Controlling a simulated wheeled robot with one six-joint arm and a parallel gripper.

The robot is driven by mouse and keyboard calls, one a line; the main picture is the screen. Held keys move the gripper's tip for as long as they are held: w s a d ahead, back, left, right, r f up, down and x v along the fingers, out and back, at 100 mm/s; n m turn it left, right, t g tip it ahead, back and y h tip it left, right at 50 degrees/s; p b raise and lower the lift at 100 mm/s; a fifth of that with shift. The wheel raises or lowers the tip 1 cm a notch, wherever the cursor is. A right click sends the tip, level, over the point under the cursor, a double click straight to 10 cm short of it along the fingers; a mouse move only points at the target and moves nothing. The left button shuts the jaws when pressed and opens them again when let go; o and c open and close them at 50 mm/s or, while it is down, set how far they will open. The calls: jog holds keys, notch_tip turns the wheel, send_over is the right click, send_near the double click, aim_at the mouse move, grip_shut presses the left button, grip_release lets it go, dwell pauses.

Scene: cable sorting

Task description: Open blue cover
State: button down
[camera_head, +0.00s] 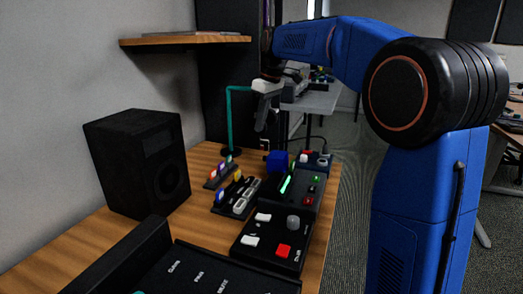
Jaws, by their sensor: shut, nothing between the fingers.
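A small blue cover (277,162), seen as a blue block, stands on the far part of the wooden desk, near the right edge. It looks closed, and what is under it is hidden. My gripper (262,125) is above the desk, a little up and left of the blue cover and apart from it. It points down, its fingers are shut, and nothing shows between them.
A teal post (229,120) stands left of my gripper. A black speaker (138,162) stands at the left. Black control panels with buttons (283,251) fill the near desk. A wooden shelf (185,40) hangs on the wall.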

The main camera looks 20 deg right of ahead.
aim_at(270, 156)
notch_tip(270, 156, down, 10)
jog(key=w+a+n, duration=0.1)
jog(key=a+n, duration=0.1)
jog(key=shift+s+d+r, duration=0.1)
jog(key=shift+s+d, duration=0.4)
jog(key=shift+d, duration=0.35)
jog(key=shift+s+d+r, duration=0.1)
jog(key=shift+s+d, duration=0.4)
jog(key=shift+d, duration=0.3)
jog(key=shift+d, duration=0.1)
jog(key=shift+s+d+r+t+y, duration=0.25)
jog(key=shift+d+t+y, duration=0.05)
jog(key=shift+y, duration=0.2)
jog(key=shift+s+d+r, duration=0.3)
jog(key=shift+d+r, duration=0.05)
jog(key=shift+d, duration=0.05)
jog(key=shift+r, duration=0.1)
